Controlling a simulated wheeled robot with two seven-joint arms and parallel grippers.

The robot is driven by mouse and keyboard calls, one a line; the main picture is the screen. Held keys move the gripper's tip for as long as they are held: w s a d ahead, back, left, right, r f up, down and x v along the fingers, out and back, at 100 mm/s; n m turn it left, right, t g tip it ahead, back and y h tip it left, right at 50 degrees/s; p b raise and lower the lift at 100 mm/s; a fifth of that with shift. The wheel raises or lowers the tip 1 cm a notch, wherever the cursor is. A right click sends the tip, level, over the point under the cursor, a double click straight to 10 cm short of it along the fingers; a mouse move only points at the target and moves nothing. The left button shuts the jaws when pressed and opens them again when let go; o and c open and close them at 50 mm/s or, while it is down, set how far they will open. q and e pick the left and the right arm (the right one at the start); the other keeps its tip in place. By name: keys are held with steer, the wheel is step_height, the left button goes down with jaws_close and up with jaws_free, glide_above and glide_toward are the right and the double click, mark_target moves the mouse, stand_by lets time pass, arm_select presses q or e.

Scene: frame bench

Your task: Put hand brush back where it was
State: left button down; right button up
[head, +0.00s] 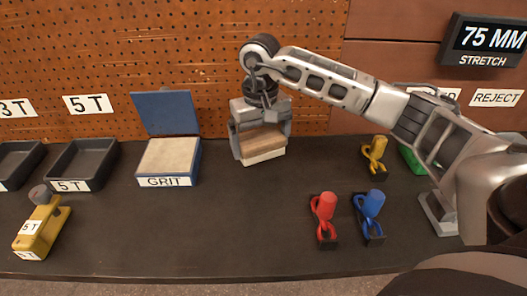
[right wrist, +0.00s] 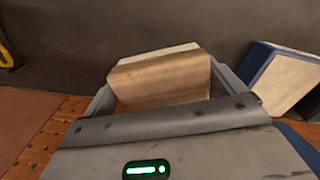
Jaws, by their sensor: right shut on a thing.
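The hand brush (head: 264,145) has a brown wooden body with a pale cream layer along its lower edge. My right gripper (head: 260,138) points down and is shut on it, with one finger at each side. In the right wrist view the brush (right wrist: 160,80) sits between the grey fingers (right wrist: 168,95). It is near the back of the bench, right of the GRIT box. I cannot tell whether its underside touches the bench. My left gripper is not in view.
The blue GRIT box (head: 197,165) stands open, its lid up and pale fill inside. Dark trays (head: 85,160) and a yellow 5 T tool (head: 42,228) are at left. Red (head: 324,215), blue (head: 370,212) and yellow (head: 375,152) clamp-like items stand at right. The bench's front middle is clear.

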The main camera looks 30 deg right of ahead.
mark_target(263, 151)
steer(key=shift+w+d+f, duration=0.2)
steer(key=shift+d+f, duration=0.1)
steer(key=shift+f, duration=0.15)
steer(key=f, duration=0.3)
steer(key=shift+w+d, duration=0.15)
steer(key=shift+d, duration=0.1)
steer(key=shift+f, duration=0.4)
steer(key=shift+f, duration=0.2)
steer(key=o, duration=0.6)
steer(key=shift+r, duration=0.25)
step_height(263, 151, up, 12)
